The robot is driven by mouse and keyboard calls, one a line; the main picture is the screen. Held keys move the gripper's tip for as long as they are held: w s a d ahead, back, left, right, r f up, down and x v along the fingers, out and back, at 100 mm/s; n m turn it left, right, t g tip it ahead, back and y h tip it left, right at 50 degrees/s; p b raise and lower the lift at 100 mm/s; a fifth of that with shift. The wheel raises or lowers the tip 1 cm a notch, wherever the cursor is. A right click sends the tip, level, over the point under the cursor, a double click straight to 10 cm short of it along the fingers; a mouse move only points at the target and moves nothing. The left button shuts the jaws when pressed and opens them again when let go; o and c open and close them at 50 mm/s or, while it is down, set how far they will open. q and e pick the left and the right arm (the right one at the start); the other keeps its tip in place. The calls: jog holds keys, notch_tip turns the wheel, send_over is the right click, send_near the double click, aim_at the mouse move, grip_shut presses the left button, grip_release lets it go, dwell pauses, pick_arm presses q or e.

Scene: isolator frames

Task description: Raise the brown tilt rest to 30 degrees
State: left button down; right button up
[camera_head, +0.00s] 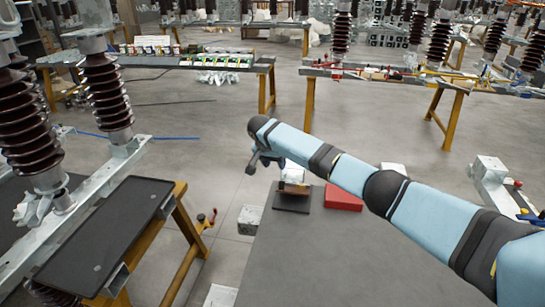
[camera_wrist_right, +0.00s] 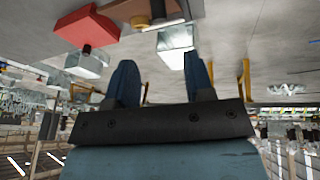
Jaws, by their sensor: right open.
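The brown tilt rest (camera_head: 293,188) is a small brown piece on a flat dark base (camera_head: 291,204) at the grey table's far end. A brown part (camera_wrist_right: 140,8) also shows at the top edge of the right wrist view, cut off. My right gripper (camera_head: 266,162) is open and empty, above and left of the rest in the head view. In the right wrist view its two blue fingers (camera_wrist_right: 158,68) stand apart with nothing between them. My left gripper is not in view.
A red block (camera_head: 343,198) lies right of the rest, and a pale clear block (camera_wrist_right: 176,38) is near the fingers in the wrist view. The near grey tabletop (camera_head: 310,260) is clear. A dark tray-topped stand (camera_head: 105,235) is at left.

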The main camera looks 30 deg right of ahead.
jog(key=v, duration=0.2)
jog(key=shift+a+r, duration=0.1)
jog(key=shift+r, duration=0.25)
